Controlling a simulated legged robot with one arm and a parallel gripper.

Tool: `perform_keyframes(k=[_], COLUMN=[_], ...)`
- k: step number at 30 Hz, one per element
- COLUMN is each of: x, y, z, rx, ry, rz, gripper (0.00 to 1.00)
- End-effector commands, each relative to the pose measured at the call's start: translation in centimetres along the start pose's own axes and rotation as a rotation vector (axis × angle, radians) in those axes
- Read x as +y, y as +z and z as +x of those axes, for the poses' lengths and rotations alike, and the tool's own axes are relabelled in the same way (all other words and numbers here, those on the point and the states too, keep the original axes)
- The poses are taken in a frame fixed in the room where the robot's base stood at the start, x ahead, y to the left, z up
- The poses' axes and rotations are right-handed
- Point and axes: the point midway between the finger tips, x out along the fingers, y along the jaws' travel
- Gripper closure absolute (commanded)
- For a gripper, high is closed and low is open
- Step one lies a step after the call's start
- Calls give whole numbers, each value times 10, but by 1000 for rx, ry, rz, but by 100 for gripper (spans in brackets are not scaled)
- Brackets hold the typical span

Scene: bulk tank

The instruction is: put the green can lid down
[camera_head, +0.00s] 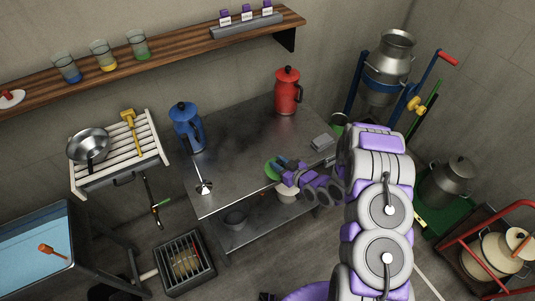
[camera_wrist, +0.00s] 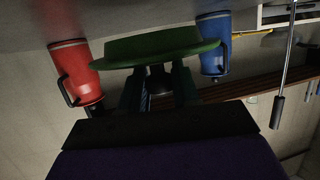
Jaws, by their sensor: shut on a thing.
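The green can lid (camera_head: 272,171) shows as a small green disc at the front part of the metal table (camera_head: 240,150). My gripper (camera_head: 281,164) reaches in from the right and is shut on it. In the wrist view, which is turned upside down, the green lid (camera_wrist: 160,46) spans the space in front of my gripper (camera_wrist: 158,84), with its dark knob between the fingers. The lid appears close to the tabletop; I cannot tell whether it touches.
A grey block (camera_head: 321,142) lies at the table's right, and a ladle-like tool (camera_head: 203,186) at its front left. The middle of the tabletop is clear. A slatted rack (camera_head: 119,155) with a pan stands left.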

Motion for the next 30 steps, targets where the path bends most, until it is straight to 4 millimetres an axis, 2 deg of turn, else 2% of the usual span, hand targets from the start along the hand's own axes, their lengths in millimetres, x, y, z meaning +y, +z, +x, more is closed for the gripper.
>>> perform_keyframes(k=[1,3,9,17,24,30], x=[2,5,14,17,17,17], y=[-4,-7,-15,-18,14,16], z=[14,30,62,78,86,87], rx=[7,6,5,3,1,3], ry=[-1,-3,-1,0,1,1], rz=[-6,-6,-3,-3,2,0], gripper=[100,100,100,100,100,100])
